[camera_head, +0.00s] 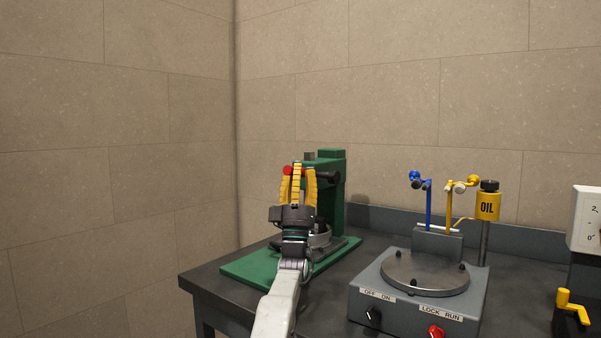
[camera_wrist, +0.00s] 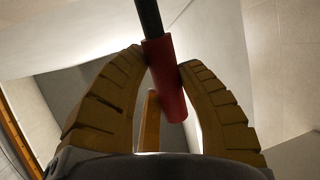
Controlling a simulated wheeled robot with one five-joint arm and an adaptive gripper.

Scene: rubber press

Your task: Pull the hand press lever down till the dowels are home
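The hand press (camera_head: 331,195) is green and stands on a green base plate (camera_head: 250,268) at the left end of the bench. Its lever shows as a dark rod (camera_wrist: 149,18) with a red grip (camera_wrist: 166,80) in the wrist view. The red end (camera_head: 288,171) also shows in the head view at my fingertips. My gripper (camera_head: 298,170) has yellow fingers pointing up in front of the press. The dowels and the press's work area are hidden behind my gripper.
Right of the press stands a grey machine (camera_head: 420,285) with a round plate and labelled knobs. Behind it are a blue lever (camera_head: 428,205), a yellow lever (camera_head: 450,205) and a yellow oil cup (camera_head: 487,206). A yellow crank (camera_head: 572,305) is at far right. Walls close the back and left.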

